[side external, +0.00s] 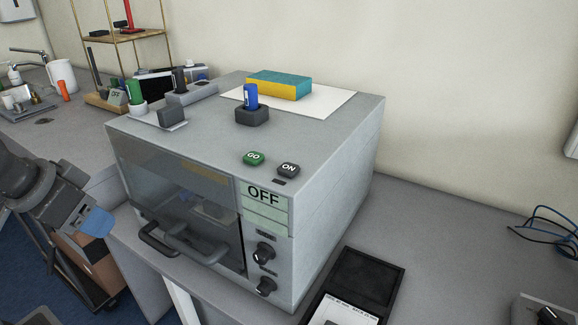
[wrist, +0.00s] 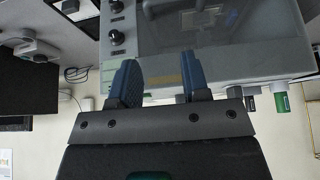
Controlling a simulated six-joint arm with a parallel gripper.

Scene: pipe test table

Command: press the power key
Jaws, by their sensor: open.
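The power key (side external: 288,170) is a dark grey key marked ON. It sits on top of the grey machine (side external: 340,150), near its front right corner. A green GO key (side external: 253,158) is just left of it. The display (side external: 264,195) on the front reads OFF. My gripper (side external: 97,222) is off the front left of the machine, apart from it and well away from the keys. In the wrist view, its two blue fingers stand apart with nothing between them (wrist: 160,80). The machine's front shows beyond them, upside down; I cannot make out the ON key there.
A blue marker in a dark holder (side external: 252,115), a teal-and-yellow sponge (side external: 279,86) on white paper and a green marker (side external: 135,96) stand on the machine's top. A door handle (side external: 178,246) sticks out in front. A black tray (side external: 362,285) lies to the right.

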